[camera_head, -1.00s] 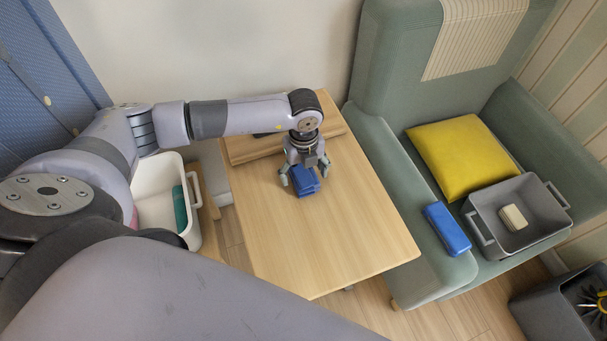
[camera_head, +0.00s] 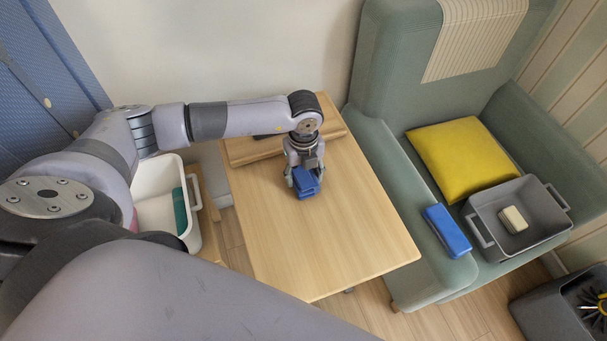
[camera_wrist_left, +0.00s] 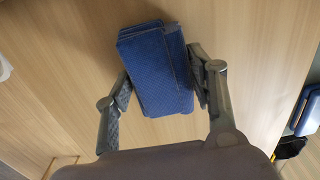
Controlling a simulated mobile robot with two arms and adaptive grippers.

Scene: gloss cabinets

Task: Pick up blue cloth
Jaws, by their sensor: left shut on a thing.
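The blue cloth (camera_head: 306,184) is a folded dark-blue bundle on the wooden table (camera_head: 320,240). My left gripper (camera_head: 304,181) points down at it from above, with a finger on each side. In the left wrist view the cloth (camera_wrist_left: 157,70) sits between the two fingers (camera_wrist_left: 160,92), which are shut on its sides. Whether the cloth touches the table or is slightly raised, I cannot tell. My right gripper is in neither view.
A blue case (camera_head: 447,231) lies on the green armchair's arm. A grey bin (camera_head: 481,213) holding a pale block and a yellow cushion (camera_head: 462,157) are on the seat. A white bin (camera_head: 148,180) stands left of the table. The table's front is clear.

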